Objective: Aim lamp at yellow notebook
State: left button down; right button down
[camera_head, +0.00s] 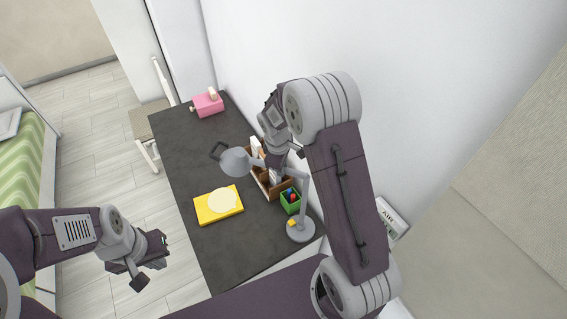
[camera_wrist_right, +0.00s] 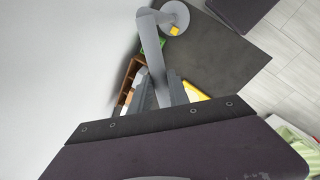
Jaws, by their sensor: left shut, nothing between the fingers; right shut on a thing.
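The grey desk lamp (camera_head: 301,231) stands at the desk's near right corner, with a yellow square on its base. Its shade (camera_head: 234,161) hangs over the middle of the desk, with a dark loop beside it. The yellow notebook (camera_head: 204,213) lies flat below the shade with a pale round patch on its top. It partly shows in the right wrist view (camera_wrist_right: 195,92). My right gripper (camera_head: 276,166) is shut on the lamp's upper arm, which runs between its fingers in the wrist view (camera_wrist_right: 160,88). My left gripper (camera_head: 146,272) is shut and empty, left of the desk.
A brown organizer (camera_head: 258,178) and a green cup (camera_head: 291,206) stand along the wall side near the lamp. A pink box (camera_head: 208,105) is at the desk's far end. A chair (camera_head: 145,122) stands beyond the desk's left edge. The desk's left middle is clear.

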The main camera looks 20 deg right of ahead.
jog(key=shift+s+a+n, duration=0.15)
jog(key=shift+n, duration=0.15)
jog(key=c, duration=1.3)
grip_release()
jog(key=shift+o, duration=0.2)
notch_tip(320, 180, up, 9)
jog(key=s+a+b, duration=0.1)
jog(key=b, duration=0.1)
jog(key=shift+s, duration=0.25)
jog(key=shift+a, duration=0.1)
